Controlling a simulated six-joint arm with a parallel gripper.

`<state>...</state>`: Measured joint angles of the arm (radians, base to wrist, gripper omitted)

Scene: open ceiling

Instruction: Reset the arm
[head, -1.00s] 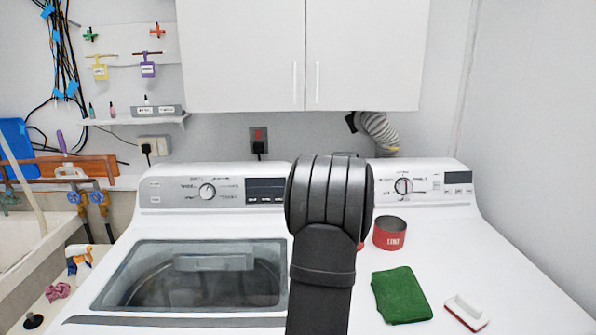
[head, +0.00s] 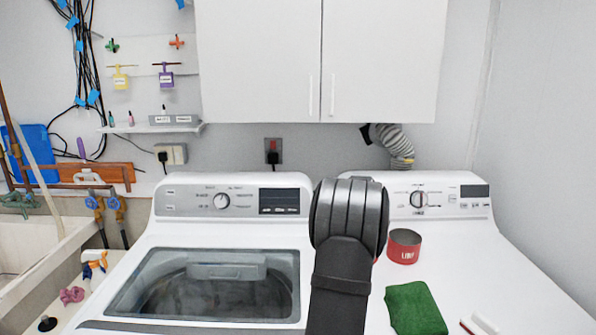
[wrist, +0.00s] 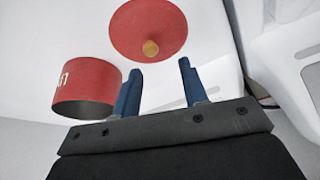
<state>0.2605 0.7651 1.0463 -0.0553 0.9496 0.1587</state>
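My gripper (wrist: 160,68) shows in the wrist view with its two blue fingers apart and nothing between them. A round red lid (wrist: 135,25) with a tan knob lies just beyond the fingertips, apart from them. A red tin (wrist: 84,88) stands to the left of the fingers. In the head view the red tin (head: 404,246) stands upright on the right-hand machine, just right of my dark arm. My arm hides the gripper and most of the lid there; a small red sliver shows at the arm's edge.
A green cloth (head: 414,309) and a white-and-red brush (head: 479,325) lie at the front of the right-hand white machine. The washer (head: 145,240) with a glass lid is at left. White cabinets (head: 260,60) hang above. The machine top right of the tin is clear.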

